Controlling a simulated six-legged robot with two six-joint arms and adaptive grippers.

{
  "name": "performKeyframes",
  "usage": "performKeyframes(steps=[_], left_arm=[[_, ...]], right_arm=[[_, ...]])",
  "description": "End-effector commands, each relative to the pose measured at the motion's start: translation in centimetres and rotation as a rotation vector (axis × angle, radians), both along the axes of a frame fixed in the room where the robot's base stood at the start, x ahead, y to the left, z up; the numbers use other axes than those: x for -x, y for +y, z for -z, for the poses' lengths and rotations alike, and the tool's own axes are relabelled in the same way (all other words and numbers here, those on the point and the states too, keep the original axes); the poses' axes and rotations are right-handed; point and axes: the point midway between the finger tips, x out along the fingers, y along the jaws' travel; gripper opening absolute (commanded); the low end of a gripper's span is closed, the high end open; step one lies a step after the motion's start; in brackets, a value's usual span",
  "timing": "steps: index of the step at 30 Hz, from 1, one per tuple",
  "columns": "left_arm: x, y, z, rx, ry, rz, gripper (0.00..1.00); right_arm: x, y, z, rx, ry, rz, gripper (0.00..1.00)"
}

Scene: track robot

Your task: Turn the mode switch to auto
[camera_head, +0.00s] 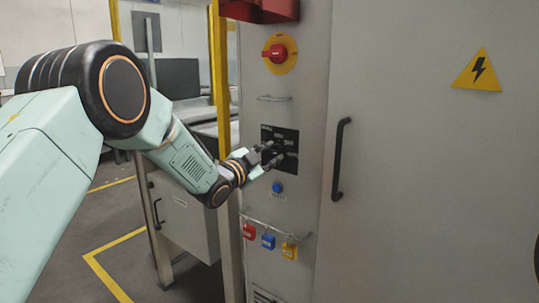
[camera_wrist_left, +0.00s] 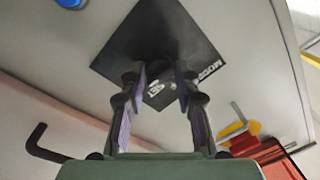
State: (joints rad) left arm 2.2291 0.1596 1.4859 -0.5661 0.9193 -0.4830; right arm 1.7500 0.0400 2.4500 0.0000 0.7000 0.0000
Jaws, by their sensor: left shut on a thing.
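The mode switch sits on a black plate (camera_head: 291,136) on the grey cabinet front in the head view. My left gripper (camera_head: 271,154) is at this plate, its fingers reaching in from the left and covering the switch. In the left wrist view the black plate (camera_wrist_left: 165,35) looks turned, with white "MODE" lettering near its right corner. There the two fingers of my left gripper (camera_wrist_left: 163,88) stand either side of the plate's lower middle, closed on the switch. The knob is mostly hidden, so its pointing direction cannot be told. My right gripper is not in view.
A red rotary switch on a yellow disc (camera_head: 279,53) is above the plate. A blue button (camera_head: 277,187) is just below it. Red, blue and yellow padlocks (camera_head: 268,241) hang lower on a rail. A black door handle (camera_head: 340,158) stands close on the right. A yellow post (camera_head: 219,80) is left.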

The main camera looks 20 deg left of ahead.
Motion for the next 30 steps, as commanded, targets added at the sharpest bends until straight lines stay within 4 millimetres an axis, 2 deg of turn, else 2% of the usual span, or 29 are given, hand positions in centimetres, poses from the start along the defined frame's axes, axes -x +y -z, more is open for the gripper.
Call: performKeyframes(steps=[4,5,12,23,30], left_arm=[[0.0,-0.1,0.1,-0.001,0.003,0.001,0.00],[0.0,-0.1,0.1,-0.001,0.003,0.001,0.33],[0.0,0.0,0.1,-0.001,0.002,0.001,0.53],[0.2,0.1,0.0,0.002,0.001,-0.001,0.53],[2.9,1.0,0.1,0.004,0.004,-0.002,0.53]], right_arm=[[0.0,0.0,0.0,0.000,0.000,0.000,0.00],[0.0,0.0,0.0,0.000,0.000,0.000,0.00],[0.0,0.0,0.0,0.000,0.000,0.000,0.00],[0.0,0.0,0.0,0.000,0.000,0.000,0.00],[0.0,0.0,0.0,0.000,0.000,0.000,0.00]])
